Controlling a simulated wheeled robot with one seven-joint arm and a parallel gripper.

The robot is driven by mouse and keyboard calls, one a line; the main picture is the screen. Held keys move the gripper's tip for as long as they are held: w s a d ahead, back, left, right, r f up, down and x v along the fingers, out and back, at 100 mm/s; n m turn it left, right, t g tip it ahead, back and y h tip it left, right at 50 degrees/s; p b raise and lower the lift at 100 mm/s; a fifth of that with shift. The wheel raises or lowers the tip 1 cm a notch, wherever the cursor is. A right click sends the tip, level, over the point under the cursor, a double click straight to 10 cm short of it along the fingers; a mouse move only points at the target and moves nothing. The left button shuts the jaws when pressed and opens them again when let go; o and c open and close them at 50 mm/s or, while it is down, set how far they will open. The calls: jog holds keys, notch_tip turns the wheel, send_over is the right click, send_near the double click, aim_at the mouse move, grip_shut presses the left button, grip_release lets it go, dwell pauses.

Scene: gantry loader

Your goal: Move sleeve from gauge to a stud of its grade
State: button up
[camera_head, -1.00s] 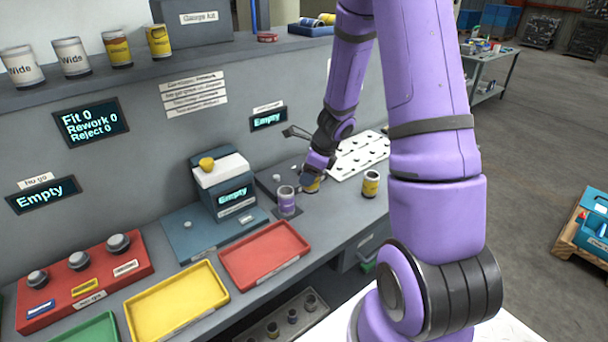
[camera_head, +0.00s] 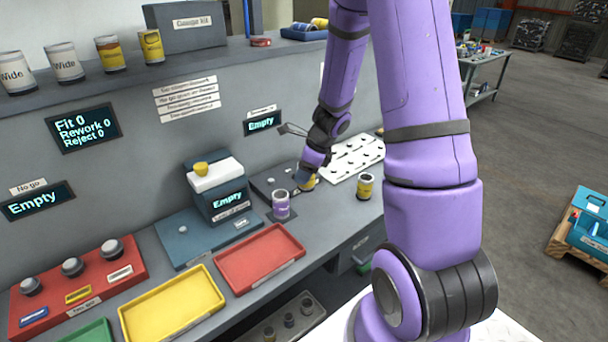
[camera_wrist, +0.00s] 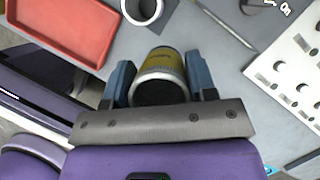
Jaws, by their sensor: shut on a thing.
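My gripper (camera_head: 309,176) is shut on a yellow sleeve (camera_wrist: 162,66) with a grey rim; its fingers sit on either side of it in the wrist view. In the head view the held sleeve (camera_head: 308,183) is partly hidden by my gripper, near a dark plate (camera_head: 265,181) with a small knob. It appears a little above the bench. A white board (camera_head: 340,171) with several small studs lies beyond it to the right. The board also shows at the right of the wrist view (camera_wrist: 284,60). Which stud matches the sleeve's grade cannot be told.
A blue tester (camera_head: 220,196) reads "Empty". Red (camera_head: 299,254) and yellow (camera_head: 128,325) trays line the front. A "Fit 0, Rework 0, Reject 0" display (camera_head: 84,128) hangs behind.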

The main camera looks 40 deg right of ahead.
jog(key=shift+r, duration=1.25)
